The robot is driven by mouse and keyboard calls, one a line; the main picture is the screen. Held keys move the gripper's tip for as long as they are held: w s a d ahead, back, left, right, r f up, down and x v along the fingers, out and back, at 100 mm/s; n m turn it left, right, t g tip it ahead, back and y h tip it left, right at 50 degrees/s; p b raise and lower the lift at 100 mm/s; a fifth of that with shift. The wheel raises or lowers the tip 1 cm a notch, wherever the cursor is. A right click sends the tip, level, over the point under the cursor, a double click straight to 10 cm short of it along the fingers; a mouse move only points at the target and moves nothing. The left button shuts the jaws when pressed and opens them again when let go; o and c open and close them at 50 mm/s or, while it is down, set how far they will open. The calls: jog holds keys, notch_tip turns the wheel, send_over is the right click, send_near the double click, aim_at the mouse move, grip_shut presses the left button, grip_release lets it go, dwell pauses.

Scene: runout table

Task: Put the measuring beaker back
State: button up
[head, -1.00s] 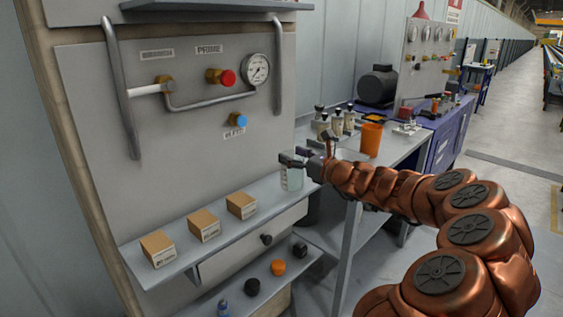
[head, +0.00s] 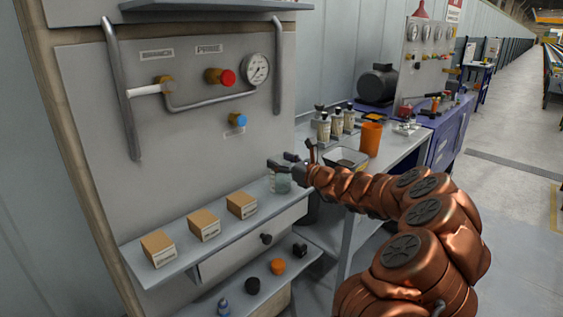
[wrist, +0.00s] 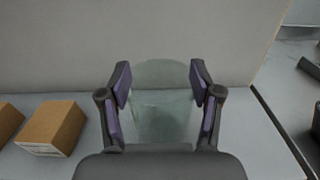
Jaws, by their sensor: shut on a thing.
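The measuring beaker (head: 283,185) is a clear, pale greenish vessel at the right end of the panel's shelf (head: 178,266). My gripper (head: 277,163) is around it from above and to the right, partly covering its upper part. In the wrist view the beaker (wrist: 161,105) sits between the two purple-padded fingers of my gripper (wrist: 161,88). The beaker looks upright. I cannot tell whether its base touches the shelf.
Several cardboard boxes, the nearest one (head: 241,205), stand along the shelf left of the beaker. A drawer (head: 235,255) and a lower shelf with small caps lie below. A side table with bottles and an orange cup (head: 371,138) stands right.

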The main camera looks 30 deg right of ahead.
jog(key=shift+f, duration=0.1)
jog(key=o, duration=1.2)
jog(key=shift+o, duration=0.2)
jog(key=v, duration=1.2)
jog(key=shift+b, duration=0.35)
